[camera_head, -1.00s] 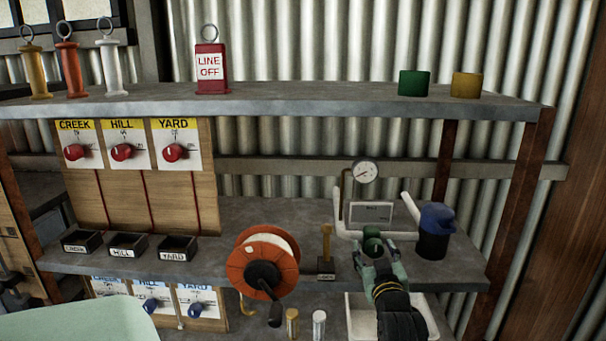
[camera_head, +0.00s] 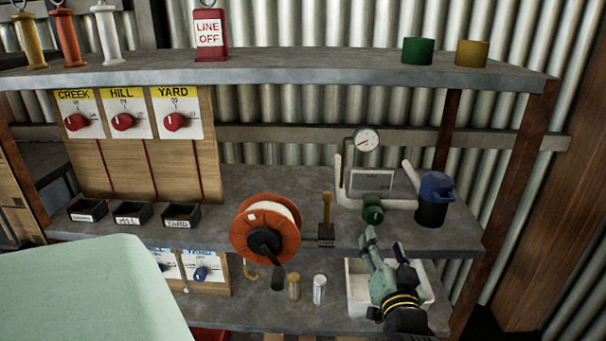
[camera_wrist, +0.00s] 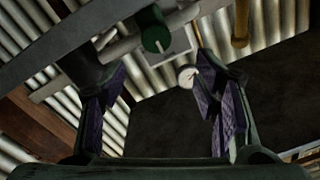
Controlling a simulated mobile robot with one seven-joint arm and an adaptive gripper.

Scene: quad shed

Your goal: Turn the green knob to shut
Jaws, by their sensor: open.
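The green knob (camera_head: 372,214) sits on a white pipe (camera_head: 400,204) at the right of the middle shelf. It also shows near the top of the wrist view (camera_wrist: 152,32), with a pale mark on its dark face. My gripper (camera_head: 384,243) is below and in front of the knob, apart from it, with its fingers spread and nothing between them. Both purple-padded fingers show in the wrist view (camera_wrist: 160,82). A round gauge (camera_head: 366,139) stands on the pipe above the knob; its reading is too small to tell.
A blue-capped dark container (camera_head: 435,200) stands right of the knob. A brass-coloured post (camera_head: 327,210) and an orange hose reel (camera_head: 265,228) are to its left. A white tray (camera_head: 357,300) lies below, behind my gripper. Green (camera_head: 418,51) and yellow (camera_head: 471,54) cylinders stand on the top shelf.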

